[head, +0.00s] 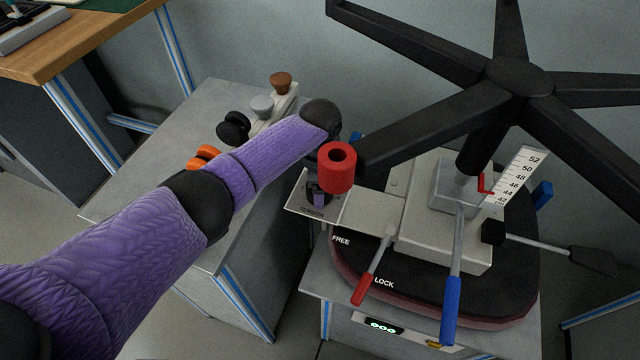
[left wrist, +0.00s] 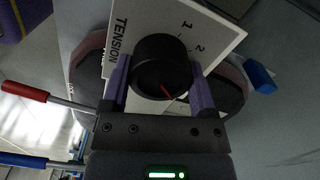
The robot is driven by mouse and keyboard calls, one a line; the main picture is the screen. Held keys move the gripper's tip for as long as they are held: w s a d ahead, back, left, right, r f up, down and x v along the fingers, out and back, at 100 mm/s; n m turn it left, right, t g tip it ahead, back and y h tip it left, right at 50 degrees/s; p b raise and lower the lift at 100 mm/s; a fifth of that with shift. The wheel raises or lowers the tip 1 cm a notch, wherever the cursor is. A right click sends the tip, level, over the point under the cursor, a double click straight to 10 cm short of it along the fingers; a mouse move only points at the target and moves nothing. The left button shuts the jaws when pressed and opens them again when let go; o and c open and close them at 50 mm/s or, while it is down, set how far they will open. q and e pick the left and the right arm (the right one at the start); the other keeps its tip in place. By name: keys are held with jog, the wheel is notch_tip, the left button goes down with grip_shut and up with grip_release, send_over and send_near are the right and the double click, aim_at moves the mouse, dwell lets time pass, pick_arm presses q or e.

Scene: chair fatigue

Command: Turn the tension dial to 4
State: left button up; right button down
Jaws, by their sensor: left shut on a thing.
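The tension dial (left wrist: 160,68) is a round black knob on a white plate (left wrist: 205,25) marked TENSION, with 1 and 2 readable beside it. A red pointer line on the dial faces toward the lower right of the left wrist view, away from those numbers. Other scale numbers are hidden by the dial and my gripper. My left gripper (left wrist: 159,88) is shut on the dial, one purple finger on each side. In the head view the gripper (head: 318,196) is at the plate (head: 353,211), largely hidden under my wrist. My right gripper is not in view.
An upturned chair has a black star base (head: 518,75) above the dial. A red lever (head: 363,287) by FREE and LOCK, a blue lever (head: 451,308) and a ruler (head: 517,177) stand close right.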

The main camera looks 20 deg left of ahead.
pick_arm(q)
jog(key=o, duration=1.1)
jog(key=shift+o, duration=0.2)
notch_tip(320, 180, up, 9)
jog(key=p, duration=0.5)
jog(key=shift+r, duration=0.5)
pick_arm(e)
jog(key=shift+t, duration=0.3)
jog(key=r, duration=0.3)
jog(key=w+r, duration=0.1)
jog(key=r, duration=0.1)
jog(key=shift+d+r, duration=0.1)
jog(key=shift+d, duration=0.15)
pick_arm(q)
jog(key=shift+f, duration=0.1)
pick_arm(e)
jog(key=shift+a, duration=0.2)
